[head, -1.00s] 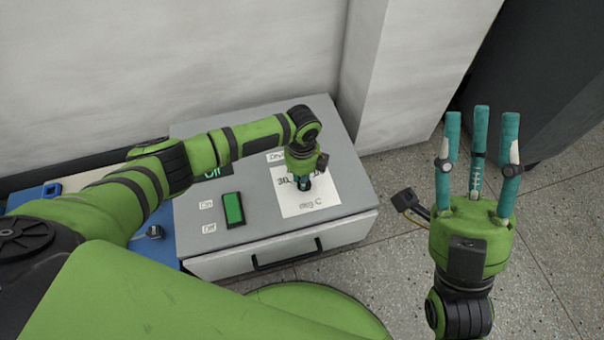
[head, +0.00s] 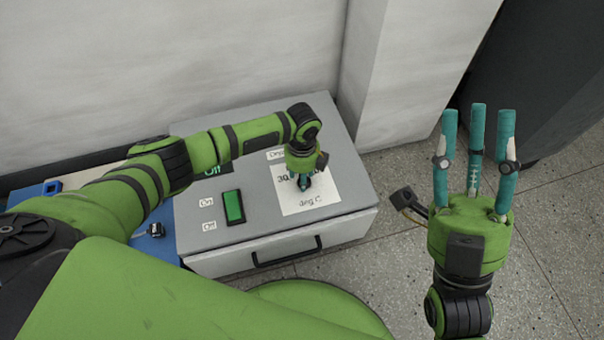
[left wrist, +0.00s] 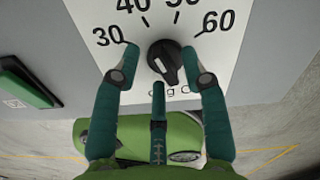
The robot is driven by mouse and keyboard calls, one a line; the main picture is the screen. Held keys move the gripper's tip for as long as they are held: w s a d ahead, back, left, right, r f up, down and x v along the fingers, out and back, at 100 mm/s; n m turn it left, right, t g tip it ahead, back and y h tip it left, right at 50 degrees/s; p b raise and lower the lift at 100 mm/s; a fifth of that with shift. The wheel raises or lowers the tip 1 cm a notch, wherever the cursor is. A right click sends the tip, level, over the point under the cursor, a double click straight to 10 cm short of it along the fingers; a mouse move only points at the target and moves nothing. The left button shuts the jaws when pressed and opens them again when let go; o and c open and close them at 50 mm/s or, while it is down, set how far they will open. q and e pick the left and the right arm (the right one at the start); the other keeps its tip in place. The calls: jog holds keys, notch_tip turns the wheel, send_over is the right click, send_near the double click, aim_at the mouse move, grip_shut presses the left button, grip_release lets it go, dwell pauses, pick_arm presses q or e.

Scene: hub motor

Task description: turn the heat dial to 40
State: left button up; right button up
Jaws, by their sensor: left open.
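The heat dial (left wrist: 165,58) is a black knob on a white scale plate (head: 322,193) marked 30, 40, 50 and 60 in the left wrist view. A small white mark shows on the knob's lower left, and its narrow end points down and slightly right. My left gripper (left wrist: 158,68) is open, its three teal fingers spread around the dial with gaps visible on the left and right. In the head view my left gripper (head: 305,180) hangs over the plate and hides most of the dial. My right gripper (head: 478,115) is open and empty, fingers upright, away from the box.
A blue surface (head: 160,245) lies left of the box. A wall stands behind; floor is open at right.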

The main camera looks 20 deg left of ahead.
pick_arm(q)
notch_tip(320, 180, up, 12)
dwell(0.5)
dwell(0.3)
